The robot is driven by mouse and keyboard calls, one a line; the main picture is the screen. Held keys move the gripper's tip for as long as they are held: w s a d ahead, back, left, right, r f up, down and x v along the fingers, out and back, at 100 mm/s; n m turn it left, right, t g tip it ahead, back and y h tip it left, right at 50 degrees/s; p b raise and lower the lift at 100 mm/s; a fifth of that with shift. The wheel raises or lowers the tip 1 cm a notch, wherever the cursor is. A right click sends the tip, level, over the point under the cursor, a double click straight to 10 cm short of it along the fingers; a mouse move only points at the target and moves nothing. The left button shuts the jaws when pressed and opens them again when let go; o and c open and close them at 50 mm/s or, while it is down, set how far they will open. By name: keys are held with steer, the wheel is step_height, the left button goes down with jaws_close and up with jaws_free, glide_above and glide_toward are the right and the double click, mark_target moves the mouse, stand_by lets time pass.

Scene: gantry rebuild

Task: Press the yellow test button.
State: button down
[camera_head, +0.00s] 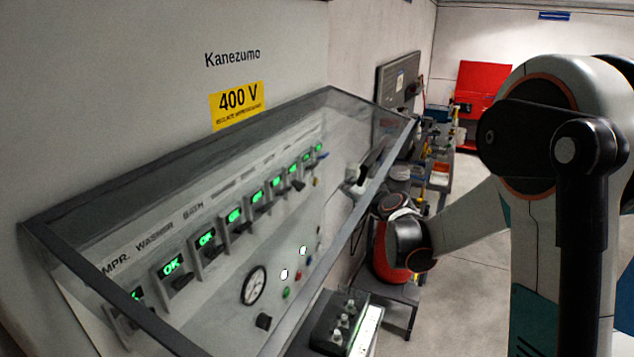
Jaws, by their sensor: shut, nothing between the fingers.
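The control panel (222,300) fills the left and middle, with a row of green-lit displays, a round gauge and small coloured buttons. I cannot clearly pick out the yellow test button; a tiny yellowish spot (316,182) shows near the panel's far end, too small to identify. My arm reaches in from the right. My gripper (354,183) is small and partly hidden near the panel's far right end, seen past the cover's slanted edge. It is shut and empty. I cannot tell whether it touches the panel.
A clear cover with a dark frame (150,158) is raised over the panel. A grey box with knobs (345,322) stands below its right edge. A red container (386,262) is near my wrist. A cluttered bench (437,165) and red case (484,95) are behind. Floor is open at lower right.

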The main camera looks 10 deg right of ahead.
steer(key=shift+w+a, duration=0.75)
steer(key=shift+a, duration=0.35)
steer(key=shift+w+a, duration=0.75)
steer(key=shift+a, duration=0.35)
steer(key=shift+a+b, duration=0.1)
steer(key=shift+b, duration=0.2)
steer(key=shift+w+a, duration=0.2)
steer(key=shift+a, duration=0.05)
steer(key=shift+w+a+b, duration=0.25)
steer(key=shift+a+b, duration=0.05)
steer(key=shift+a, duration=0.05)
stand_by(0.4)
steer(key=shift+s+d, duration=0.1)
steer(key=shift+d, duration=0.05)
steer(key=shift+s+d+b, duration=0.3)
steer(key=shift+s+d, duration=0.1)
steer(key=shift+d, duration=0.15)
